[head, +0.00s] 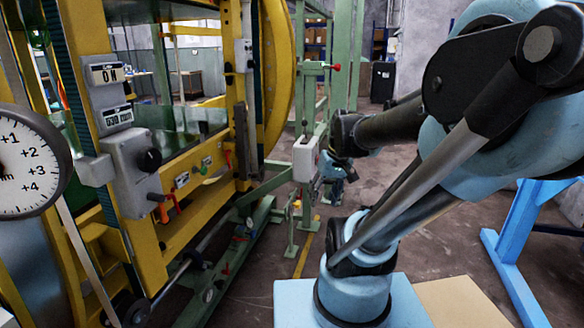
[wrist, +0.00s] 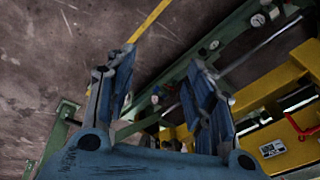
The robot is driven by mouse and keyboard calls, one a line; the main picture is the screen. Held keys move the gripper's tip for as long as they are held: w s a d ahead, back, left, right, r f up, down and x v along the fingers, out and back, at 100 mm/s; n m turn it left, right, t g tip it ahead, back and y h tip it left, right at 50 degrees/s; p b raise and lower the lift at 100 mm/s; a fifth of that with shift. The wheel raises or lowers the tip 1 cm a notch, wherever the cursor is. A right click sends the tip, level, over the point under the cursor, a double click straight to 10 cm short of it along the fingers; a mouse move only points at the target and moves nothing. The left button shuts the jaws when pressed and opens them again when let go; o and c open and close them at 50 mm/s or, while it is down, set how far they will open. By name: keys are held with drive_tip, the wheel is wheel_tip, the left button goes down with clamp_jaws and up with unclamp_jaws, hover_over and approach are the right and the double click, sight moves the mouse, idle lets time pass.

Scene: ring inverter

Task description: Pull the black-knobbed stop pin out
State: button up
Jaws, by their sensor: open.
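My gripper (wrist: 161,62) is open and empty in the wrist view, its two blue fingers spread apart. In the head view my gripper (head: 331,187) is small and points down beside the green frame (head: 297,150). In the head view, black knobs (head: 150,160) show on a grey control box (head: 128,165), apart from my gripper. No stop pin is clearly recognisable there.
The yellow ring machine (head: 190,225) fills the left, with a dial gauge (head: 28,160) in front. A green floor rail (head: 222,262) runs along its base. A blue stand (head: 515,255) is at right.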

drive_tip(key=w+a+r+n+y, duration=0.1)
drive_tip(key=w+a+n+y, duration=0.15)
drive_tip(key=w, duration=0.85)
drive_tip(key=w+a+r+n+y, duration=0.2)
drive_tip(key=w+a+y, duration=0.15)
drive_tip(key=w, duration=0.85)
drive_tip(key=w+a+f+n+y, duration=0.2)
drive_tip(key=w+f+n, duration=0.15)
drive_tip(key=w, duration=0.85)
drive_tip(key=n+y, duration=0.2)
drive_tip(key=y, duration=0.1)
approach(257, 175)
drive_tip(key=shift+t, duration=0.4)
drive_tip(key=x, duration=0.9)
drive_tip(key=shift+a+f, duration=0.1)
drive_tip(key=shift+f, duration=0.05)
clamp_jaws()
